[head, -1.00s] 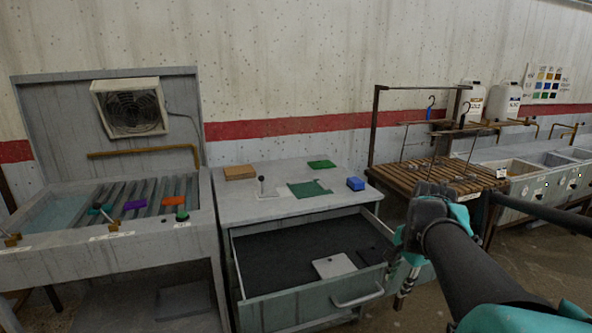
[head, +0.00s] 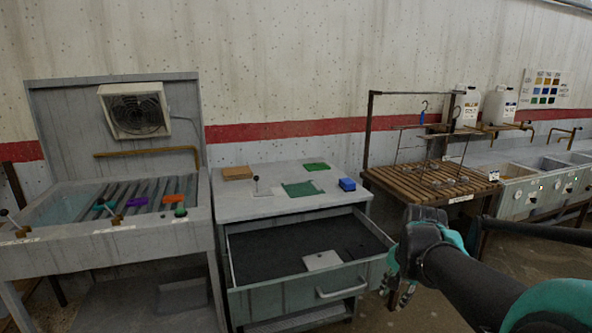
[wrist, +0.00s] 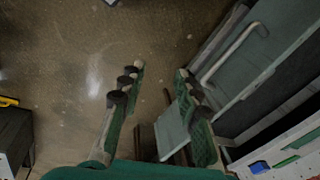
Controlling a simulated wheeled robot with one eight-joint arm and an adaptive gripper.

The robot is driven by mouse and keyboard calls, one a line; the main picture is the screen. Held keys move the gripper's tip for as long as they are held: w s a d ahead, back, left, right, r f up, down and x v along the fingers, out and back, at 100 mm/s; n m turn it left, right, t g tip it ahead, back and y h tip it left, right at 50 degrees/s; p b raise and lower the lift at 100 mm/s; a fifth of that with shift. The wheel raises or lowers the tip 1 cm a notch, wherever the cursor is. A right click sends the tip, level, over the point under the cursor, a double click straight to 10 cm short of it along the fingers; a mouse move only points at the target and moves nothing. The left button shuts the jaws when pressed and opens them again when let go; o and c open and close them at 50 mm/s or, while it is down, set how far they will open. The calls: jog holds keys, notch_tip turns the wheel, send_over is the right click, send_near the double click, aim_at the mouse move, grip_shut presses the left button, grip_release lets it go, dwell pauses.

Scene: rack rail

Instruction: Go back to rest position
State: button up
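My gripper (head: 396,288) hangs at the right of the open drawer in the head view, beyond the drawer's front right corner. In the wrist view, my gripper (wrist: 158,78) shows two green fingers with dark pads set apart. It is open, and nothing lies between the fingers but floor. The open drawer (head: 265,292) has a dark lining and holds a pale flat plate (head: 322,260). Its pull handle (wrist: 232,52) shows to the right of the fingers in the wrist view. My arm covers part of the floor at the right.
The grey bench (head: 225,206) above the drawer carries a blue block (head: 347,184), a green sheet (head: 300,189) and a brown block (head: 237,173). A slatted rack table (head: 420,183) stands behind my arm. Bare floor (wrist: 75,60) lies under my gripper.

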jog(key=a+f+n+t, duration=0.1)
jog(key=a+f+n, duration=0.4)
jog(key=n, duration=0.5)
notch_tip(320, 180, down, 3)
jog(key=shift+w+a+r+n+t, duration=0.2)
jog(key=shift+w+a+n+t, duration=0.15)
jog(key=shift+w, duration=0.1)
